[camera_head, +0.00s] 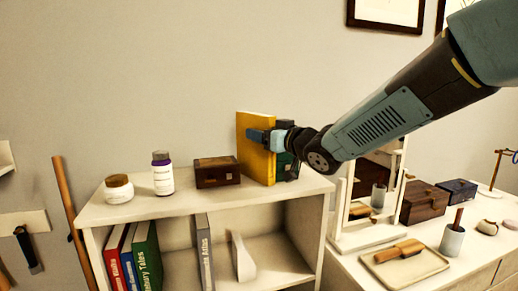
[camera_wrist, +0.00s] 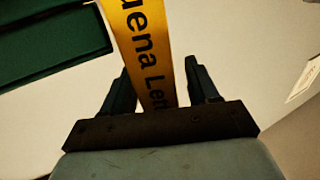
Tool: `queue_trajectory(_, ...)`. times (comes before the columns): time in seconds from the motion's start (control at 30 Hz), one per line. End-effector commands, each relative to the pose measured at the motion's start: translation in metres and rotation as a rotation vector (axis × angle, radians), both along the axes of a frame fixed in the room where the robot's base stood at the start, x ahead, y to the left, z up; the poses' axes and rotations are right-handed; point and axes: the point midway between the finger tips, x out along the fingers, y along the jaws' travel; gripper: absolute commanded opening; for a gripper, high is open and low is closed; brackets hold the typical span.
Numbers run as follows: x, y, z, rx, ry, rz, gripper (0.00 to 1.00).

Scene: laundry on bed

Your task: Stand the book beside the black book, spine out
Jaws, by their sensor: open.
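A yellow book (camera_head: 257,148) stands upright on top of the white shelf unit (camera_head: 150,207). My gripper (camera_head: 268,138) is open at the book, one finger in front of its cover; the other is hidden in the head view. In the wrist view the yellow spine (camera_wrist: 150,45), with part of its dark lettering showing, lies between the open fingers (camera_wrist: 160,85). Gaps show beside the spine low down. A dark grey book lettered "Atlas" (camera_head: 205,255), possibly the black book, stands in the shelf compartment below, spine outward. A white bookend-like piece (camera_head: 242,257) stands right of it.
A dark green object (camera_head: 291,165) is close behind my gripper. A brown box (camera_head: 217,172), a bottle (camera_head: 162,173) and a jar (camera_head: 118,189) stand left of the yellow book.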

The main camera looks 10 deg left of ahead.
Motion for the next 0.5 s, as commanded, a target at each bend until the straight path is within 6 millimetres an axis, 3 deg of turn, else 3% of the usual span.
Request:
queue_trajectory(0.1, 0.0075, 0.0092, -0.0003, -0.001, 0.001, 0.000, 0.60)
queue_trajectory(0.33, 0.0086, 0.0101, -0.0001, 0.000, 0.000, -0.002, 0.60)
queue_trajectory(0.5, 0.0086, 0.0099, -0.0001, 0.000, 0.000, -0.002, 0.44)
